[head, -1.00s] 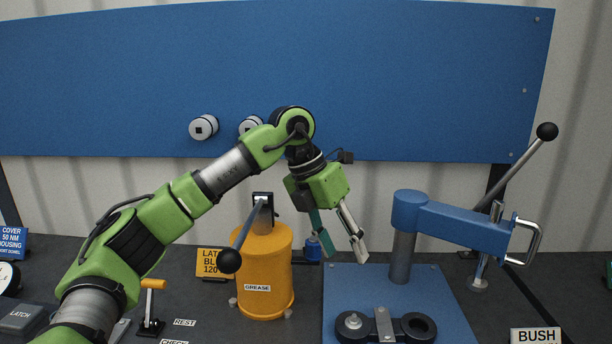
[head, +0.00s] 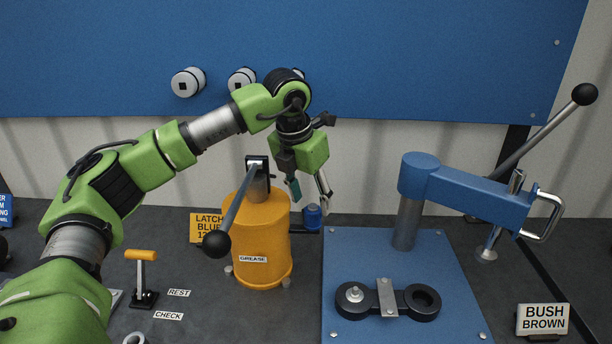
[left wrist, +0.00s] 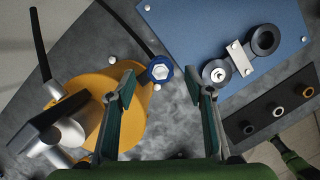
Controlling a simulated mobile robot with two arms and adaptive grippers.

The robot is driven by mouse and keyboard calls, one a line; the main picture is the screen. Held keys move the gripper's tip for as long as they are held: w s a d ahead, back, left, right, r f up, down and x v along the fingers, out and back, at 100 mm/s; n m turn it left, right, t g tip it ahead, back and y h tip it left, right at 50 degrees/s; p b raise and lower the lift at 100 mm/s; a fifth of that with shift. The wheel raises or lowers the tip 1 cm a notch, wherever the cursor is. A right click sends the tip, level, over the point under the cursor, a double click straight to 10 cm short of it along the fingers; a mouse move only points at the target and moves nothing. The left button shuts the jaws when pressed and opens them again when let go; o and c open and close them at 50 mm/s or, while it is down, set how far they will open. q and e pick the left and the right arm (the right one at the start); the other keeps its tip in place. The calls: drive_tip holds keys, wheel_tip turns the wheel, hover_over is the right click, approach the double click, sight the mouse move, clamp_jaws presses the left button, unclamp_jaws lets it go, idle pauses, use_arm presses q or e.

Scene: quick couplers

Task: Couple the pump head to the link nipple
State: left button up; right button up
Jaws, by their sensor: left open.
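The blue pump head (head: 313,216) stands beside the yellow grease pump (head: 262,240), on its right. In the left wrist view the pump head (left wrist: 160,70) shows a pale hex face, with a black hose leading up from it. My left gripper (head: 312,193) is open and points down just above the pump head. In the left wrist view the pump head lies between the two open fingertips (left wrist: 160,78), with no clear contact. The link nipple (head: 354,293) is a small metal fitting on the left end of the black link (head: 421,303); the nipple also shows in the left wrist view (left wrist: 216,74).
The link lies under a grey clamp (head: 387,297) on the blue plate (head: 350,250). A blue press arm (head: 470,195) with a long lever stands over the plate's back right. The pump's black-knobbed handle (head: 217,243) juts forward left. A yellow-topped lever (head: 141,256) stands at left.

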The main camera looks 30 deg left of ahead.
sight(313, 209)
use_arm(q)
drive_tip(key=shift+x, duration=2.1)
use_arm(e)
drive_tip(key=shift+w+a+r, duration=0.3)
drive_tip(key=shift+r, duration=0.15)
use_arm(q)
drive_tip(key=c, duration=1.2)
use_arm(e)
drive_tip(key=shift+a, duration=0.1)
use_arm(q)
drive_tip(key=shift+c, duration=0.6)
drive_tip(key=shift+r+p, duration=0.2)
drive_tip(key=shift+p, duration=0.15)
drive_tip(key=shift+r+p, duration=0.5)
drive_tip(key=shift+r, duration=0.35)
drive_tip(key=shift+r+p, duration=0.35)
drive_tip(key=shift+r, duration=0.25)
use_arm(e)
drive_tip(key=shift+s+d+r, duration=0.1)
drive_tip(key=shift+d+r, duration=0.2)
drive_tip(key=shift+r, duration=0.6)
